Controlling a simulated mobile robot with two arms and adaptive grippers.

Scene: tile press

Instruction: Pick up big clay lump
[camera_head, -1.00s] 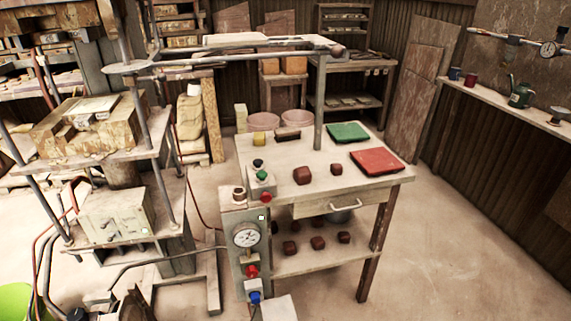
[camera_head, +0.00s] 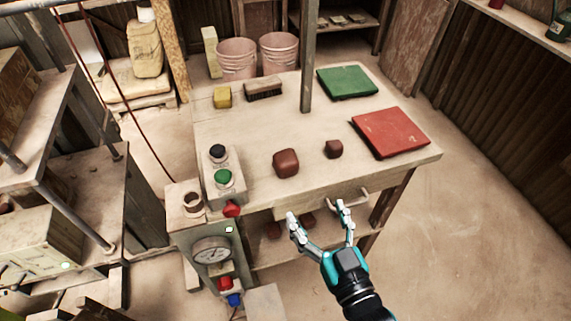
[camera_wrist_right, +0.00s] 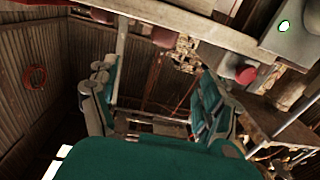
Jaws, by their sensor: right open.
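The big clay lump (camera_head: 286,163) is a reddish-brown rounded block on the table top (camera_head: 250,130), near its front edge. A smaller clay lump (camera_head: 333,149) lies to its right, apart from it. My right gripper (camera_head: 319,211) is open and empty in front of the table, below and to the right of the big lump in the head view. My left gripper is not in view.
A control box with a green button (camera_head: 223,177) stands left of the big lump. A metal post (camera_head: 308,60) rises behind the lumps. A red pad (camera_head: 389,133) and green pad (camera_head: 347,82) lie right. A drawer handle (camera_head: 350,198) and gauge (camera_head: 212,251) are near my gripper.

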